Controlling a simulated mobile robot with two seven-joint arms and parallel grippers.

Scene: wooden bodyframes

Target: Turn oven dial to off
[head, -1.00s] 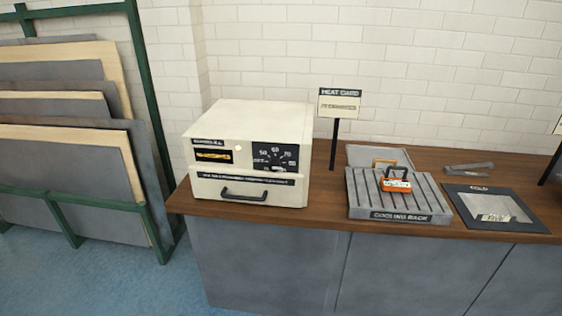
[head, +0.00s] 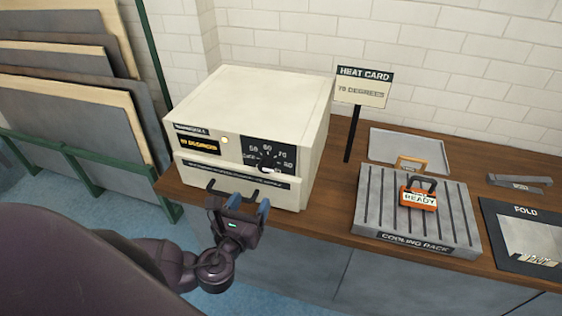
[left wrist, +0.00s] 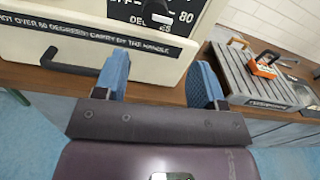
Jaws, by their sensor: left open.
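The cream oven (head: 250,130) stands on the wooden counter against the tiled wall. Its dial (head: 268,164) sits on a black panel with a printed scale at the front right; in the left wrist view the dial (left wrist: 155,10) is at the top edge, partly cut off. The oven's dark drawer handle also shows in the left wrist view (left wrist: 72,66). My left gripper (head: 248,204) is in front of the oven's lower front, below the dial. Its blue fingers are open and empty, apart from the dial. My right gripper is not in view.
A heat card sign (head: 362,87) reading 70 degrees stands right of the oven. A tray (head: 410,149), tongs (head: 520,183) and a fold mat (head: 497,240) lie further right.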

